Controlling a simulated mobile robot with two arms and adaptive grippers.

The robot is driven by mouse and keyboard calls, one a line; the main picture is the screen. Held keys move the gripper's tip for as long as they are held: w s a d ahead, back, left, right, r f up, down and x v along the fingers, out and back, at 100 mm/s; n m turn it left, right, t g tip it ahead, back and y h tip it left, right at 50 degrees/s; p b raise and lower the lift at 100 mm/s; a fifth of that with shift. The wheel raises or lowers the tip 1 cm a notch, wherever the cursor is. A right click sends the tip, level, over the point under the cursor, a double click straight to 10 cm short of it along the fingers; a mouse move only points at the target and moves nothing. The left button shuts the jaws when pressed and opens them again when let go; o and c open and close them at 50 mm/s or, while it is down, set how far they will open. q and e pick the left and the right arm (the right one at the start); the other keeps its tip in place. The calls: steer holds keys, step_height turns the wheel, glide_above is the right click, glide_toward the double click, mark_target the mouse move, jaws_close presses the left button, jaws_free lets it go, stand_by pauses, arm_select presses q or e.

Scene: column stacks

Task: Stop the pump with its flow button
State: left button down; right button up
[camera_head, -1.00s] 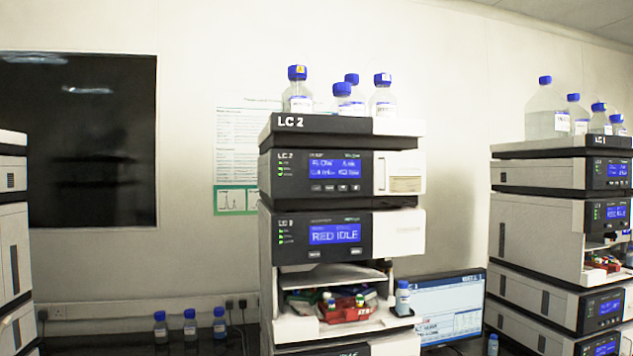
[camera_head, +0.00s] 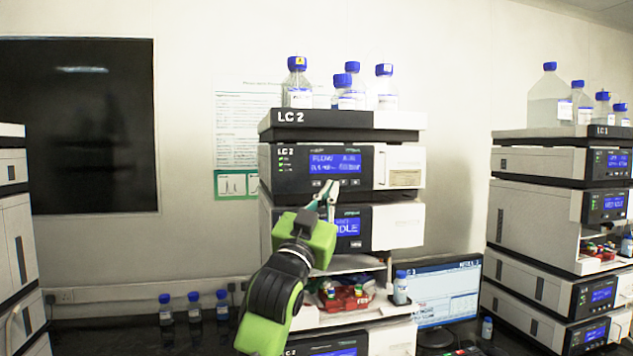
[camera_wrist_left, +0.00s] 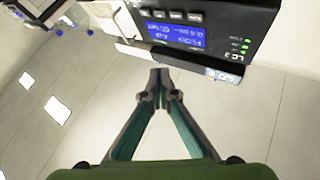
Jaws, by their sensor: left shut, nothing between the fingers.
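The upper LC 2 module (camera_head: 282,187) has a blue display (camera_head: 335,162) with a first line that seems to begin with FLOW. A row of small buttons (camera_head: 353,182) sits under that display; my fingers cover part of it. In the left wrist view the module appears upside down, with its display (camera_wrist_left: 172,35) and button row (camera_wrist_left: 174,16) at the top. My left gripper (camera_head: 332,187) is shut and empty, its fingertips in front of the panel near the buttons. The fingertips (camera_wrist_left: 160,74) meet in the wrist view; contact cannot be told. My right gripper is out of view.
Several blue-capped bottles (camera_head: 299,88) stand on top of the stack. Below is a module whose display (camera_head: 348,227) is partly hidden by my gripper, then an open bay with a red tray (camera_head: 345,299). A monitor (camera_head: 447,290) and the LC 1 stack (camera_head: 535,215) stand right.

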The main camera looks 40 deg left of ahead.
mark_target(318, 187)
arm_select(q)
steer(key=shift+w+a, duration=0.1)
steer(key=w+a, duration=0.2)
steer(key=a, duration=0.1)
steer(key=w+a+p, duration=0.1)
steer(key=w+a, duration=0.2)
steer(key=shift+w+a, duration=0.25)
stand_by(0.4)
steer(key=shift+f, duration=0.1)
stand_by(0.6)
steer(key=shift+w+a, duration=0.1)
stand_by(0.5)
steer(key=shift+w+a, duration=0.2)
steer(key=shift+a, duration=0.05)
